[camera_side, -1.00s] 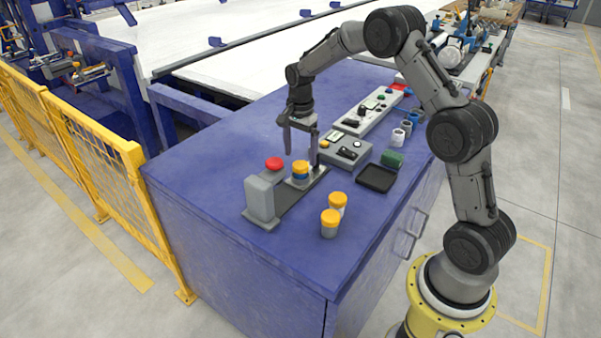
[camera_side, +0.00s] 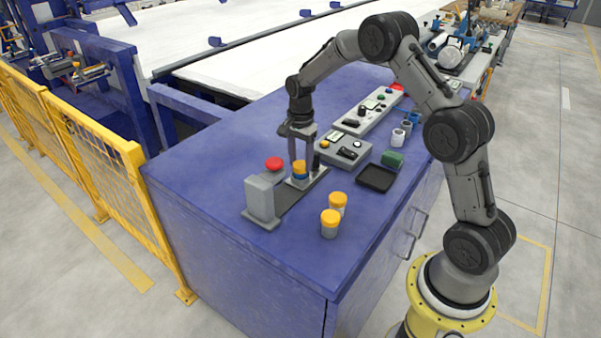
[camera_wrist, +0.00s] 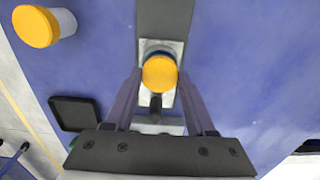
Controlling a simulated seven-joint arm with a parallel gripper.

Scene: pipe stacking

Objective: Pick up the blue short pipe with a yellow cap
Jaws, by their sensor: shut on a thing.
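The blue short pipe with a yellow cap (camera_side: 299,170) stands upright on the grey holder plate (camera_side: 313,184) of the dark rail fixture. In the wrist view its yellow cap (camera_wrist: 160,74) shows from above, between the two fingers. My gripper (camera_side: 299,167) points down over it, with one finger on each side. My gripper also shows in the wrist view (camera_wrist: 160,85), with its fingers closed in against the pipe. The pipe's lower part is mostly hidden by the cap in the wrist view.
Two grey pipes with yellow caps (camera_side: 330,223) (camera_side: 338,203) stand to the right on the blue cabinet top. A red button (camera_side: 274,163) and grey block (camera_side: 262,197) are at the fixture's left. A black tray (camera_side: 376,178), green block (camera_side: 392,159) and control box (camera_side: 345,151) stand to the right.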

